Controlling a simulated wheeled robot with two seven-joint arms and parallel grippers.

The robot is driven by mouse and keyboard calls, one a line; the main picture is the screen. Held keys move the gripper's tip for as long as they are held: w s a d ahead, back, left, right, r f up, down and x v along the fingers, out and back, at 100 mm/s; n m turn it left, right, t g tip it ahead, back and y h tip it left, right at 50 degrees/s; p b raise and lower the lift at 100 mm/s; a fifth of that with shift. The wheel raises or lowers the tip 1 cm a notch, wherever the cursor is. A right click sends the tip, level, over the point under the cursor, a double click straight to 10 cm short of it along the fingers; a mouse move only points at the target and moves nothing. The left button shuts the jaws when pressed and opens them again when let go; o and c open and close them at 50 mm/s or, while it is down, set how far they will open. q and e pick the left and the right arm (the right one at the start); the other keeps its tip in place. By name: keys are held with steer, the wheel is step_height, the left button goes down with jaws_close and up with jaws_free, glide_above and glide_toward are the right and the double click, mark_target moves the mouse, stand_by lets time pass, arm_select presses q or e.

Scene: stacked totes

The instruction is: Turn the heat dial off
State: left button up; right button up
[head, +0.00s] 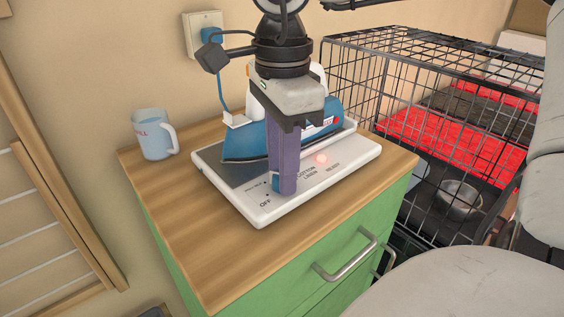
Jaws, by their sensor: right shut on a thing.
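The white control base (352,160) lies on the cabinet top and has printed labels, with OFF at its front-left part and COTTON, LINEN and READY further right. A blue iron (243,143) rests on it. My right gripper (284,188) reaches straight down in front of the iron, its purple fingers shut over the dial spot. A small blue bit of the heat dial (275,181) shows at the left side of the fingertips; the rest is hidden, so its pointing direction cannot be told. My left gripper is not in view.
A light blue mug (155,135) stands at the back left of the wooden top (190,225). A plug and cord (211,55) sit at the wall outlet. A black wire cage (390,125) with a bowl (460,198) stands at the right. The front-left wood is clear.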

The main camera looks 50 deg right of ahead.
steer(key=n+p, duration=0.1)
steer(key=n, duration=0.5)
steer(key=n+p, duration=0.1)
steer(key=n, duration=0.5)
steer(key=shift+n, duration=0.3)
stand_by(0.4)
steer(key=o, duration=1.1)
steer(key=shift+c, duration=0.2)
step_height(320, 180, up, 10)
steer(key=p, duration=0.1)
steer(key=shift+r+p, duration=0.2)
steer(key=shift+p, duration=0.1)
